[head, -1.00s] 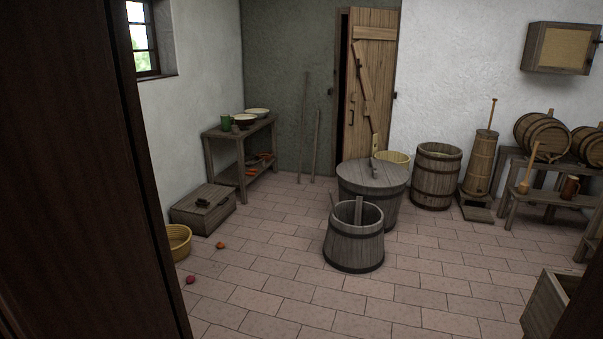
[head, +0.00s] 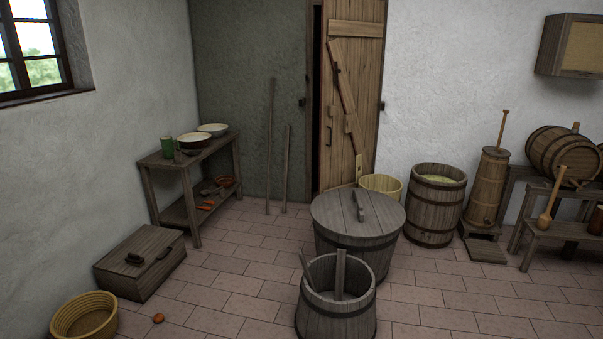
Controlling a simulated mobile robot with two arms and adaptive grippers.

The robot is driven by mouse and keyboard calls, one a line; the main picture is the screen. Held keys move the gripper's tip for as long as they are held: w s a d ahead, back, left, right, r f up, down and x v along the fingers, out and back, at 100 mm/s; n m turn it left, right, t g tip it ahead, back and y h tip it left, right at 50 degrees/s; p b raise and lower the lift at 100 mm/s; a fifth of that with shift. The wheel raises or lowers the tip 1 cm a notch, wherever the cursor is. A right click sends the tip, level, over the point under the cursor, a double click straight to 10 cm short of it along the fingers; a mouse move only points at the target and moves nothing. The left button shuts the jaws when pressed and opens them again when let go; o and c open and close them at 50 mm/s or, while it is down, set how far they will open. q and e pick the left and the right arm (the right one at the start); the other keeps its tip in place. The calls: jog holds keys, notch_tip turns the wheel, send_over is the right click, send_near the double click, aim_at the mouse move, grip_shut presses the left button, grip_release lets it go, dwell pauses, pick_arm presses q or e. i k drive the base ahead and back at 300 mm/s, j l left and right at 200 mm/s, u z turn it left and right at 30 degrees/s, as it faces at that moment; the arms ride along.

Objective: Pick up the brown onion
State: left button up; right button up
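A small round orange-brown thing, which looks like the brown onion (head: 158,318), lies on the tiled floor at the lower left of the head view. It is just right of a round straw basket (head: 84,316) and apart from it. It is too small to make out any detail. Neither of my grippers is in view.
A wooden chest (head: 140,262) stands behind the onion against the left wall. An open wooden tub (head: 336,300) stands to the right, before a larger lidded tub (head: 358,228). The floor between onion and tub is clear. A bench (head: 190,165) holds bowls.

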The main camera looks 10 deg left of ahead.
aim_at(158, 318)
jog(key=i+j+u, duration=0.2)
jog(key=i+u, duration=0.3)
jog(key=i+l+u, duration=0.1)
jog(key=i+u, duration=0.4)
jog(key=i, duration=0.15)
jog(key=i+l+u, duration=0.25)
jog(key=i+u, duration=0.25)
jog(key=i, duration=0.05)
